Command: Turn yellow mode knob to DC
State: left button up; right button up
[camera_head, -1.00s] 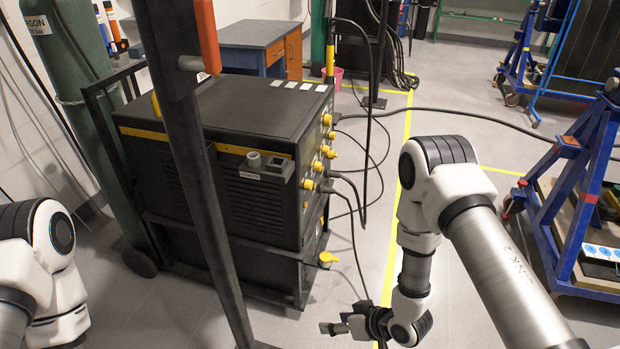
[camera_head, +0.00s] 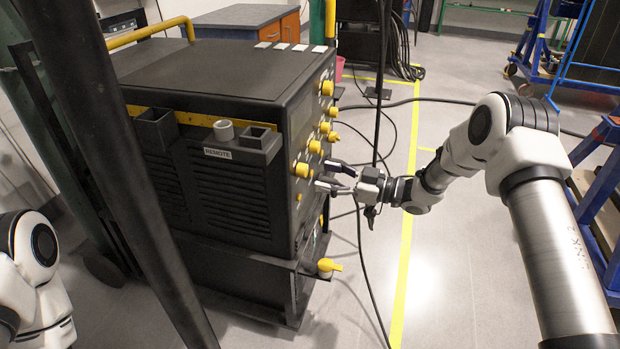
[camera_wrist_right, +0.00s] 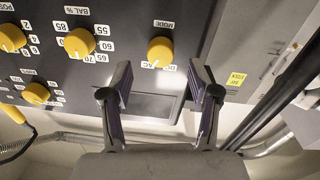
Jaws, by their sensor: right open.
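The yellow mode knob (camera_wrist_right: 160,52) sits on the dark panel beside its MODE label in the right wrist view. The AC and DC labels lie on its gripper side; I cannot tell which one it points at. In the head view, the mode knob appears to be the low yellow knob (camera_head: 302,170) near the panel's near edge. My right gripper (camera_head: 330,174) is open and empty in front of the panel. Its two fingers (camera_wrist_right: 161,86) are spread to either side of the knob in the wrist view, seemingly short of it. My left arm shows at the left, but its gripper is out of view.
The black machine (camera_head: 225,75) carries several other yellow knobs; the BAL knob (camera_wrist_right: 79,43) is beside the mode knob. A dark post (camera_head: 130,180) crosses the head view. Cables hang near the panel. Floor right of the machine is mostly clear; a blue frame (camera_head: 598,150) stands farther right.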

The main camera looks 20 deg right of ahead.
aim_at(307, 171)
jog(key=x, duration=0.4)
jog(key=shift+w+a, duration=0.2)
jog(key=shift+a, duration=0.1)
jog(key=c, duration=1.2)
jog(key=shift+o, duration=0.2)
jog(key=shift+n+b, duration=0.3)
jog(key=n+b, duration=0.1)
jog(key=n, duration=0.4)
jog(key=shift+f+b, duration=0.1)
jog(key=shift+b, duration=0.3)
jog(key=n+b, duration=0.1)
jog(key=n, duration=0.3)
jog(key=shift+w+d+n+b, duration=0.1)
jog(key=shift+n+b, duration=0.2)
jog(key=shift+b, duration=0.05)
jog(key=shift+n+y+b, duration=0.3)
jog(key=shift+n+b, duration=0.1)
jog(key=shift+n, duration=0.6)
